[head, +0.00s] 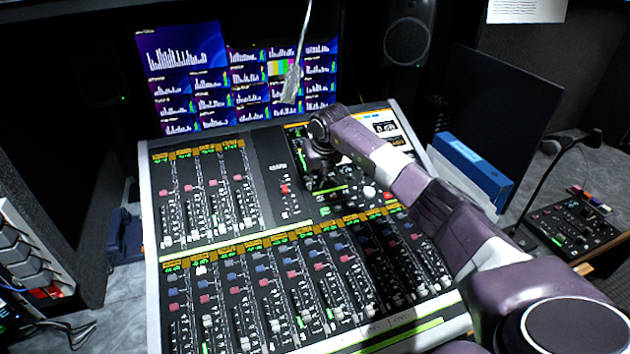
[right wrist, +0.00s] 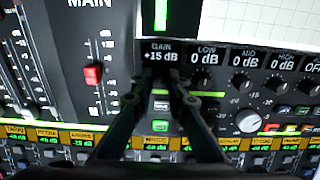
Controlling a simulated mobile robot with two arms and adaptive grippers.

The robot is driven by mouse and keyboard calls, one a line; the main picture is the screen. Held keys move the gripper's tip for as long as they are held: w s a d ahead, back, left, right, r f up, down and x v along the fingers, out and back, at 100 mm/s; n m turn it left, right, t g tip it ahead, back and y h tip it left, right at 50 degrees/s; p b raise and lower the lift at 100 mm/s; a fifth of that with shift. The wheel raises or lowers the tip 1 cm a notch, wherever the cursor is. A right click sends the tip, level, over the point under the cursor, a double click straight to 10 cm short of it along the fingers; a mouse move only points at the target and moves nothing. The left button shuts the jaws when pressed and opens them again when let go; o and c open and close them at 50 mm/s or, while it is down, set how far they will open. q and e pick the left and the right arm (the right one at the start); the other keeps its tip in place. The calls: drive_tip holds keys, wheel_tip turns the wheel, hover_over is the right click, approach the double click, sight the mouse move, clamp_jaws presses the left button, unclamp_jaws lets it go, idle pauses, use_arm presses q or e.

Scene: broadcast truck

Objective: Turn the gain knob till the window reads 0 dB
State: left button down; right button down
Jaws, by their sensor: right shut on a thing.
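The gain window (right wrist: 160,56) in the right wrist view reads +15 dB under the label GAIN. My right gripper (right wrist: 162,84) is just below that window, its two fingers closed in on the gain knob, which they hide. In the head view my right gripper (head: 324,178) reaches down onto the upper right part of the mixing console (head: 264,160). My left gripper is not in view.
The LOW window (right wrist: 205,57), MID window (right wrist: 249,61) and HIGH window (right wrist: 287,63) read 0 dB, with knobs below them. A large pale knob (right wrist: 248,121) is at the right. A red fader (right wrist: 93,74) stands left of my fingers.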

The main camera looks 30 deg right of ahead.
drive_tip(key=shift+n, duration=0.3)
drive_tip(key=shift+n+b, duration=0.7)
drive_tip(key=shift+n, duration=0.2)
drive_tip(key=n+b, duration=0.1)
drive_tip(key=n, duration=0.1)
drive_tip(key=shift+n, duration=0.3)
drive_tip(key=n+b, duration=0.1)
drive_tip(key=n, duration=0.2)
drive_tip(key=shift+a, duration=0.1)
drive_tip(key=shift+n+b, duration=0.35)
drive_tip(key=shift+n, duration=1.45)
drive_tip(key=c, duration=1.9)
unclamp_jaws()
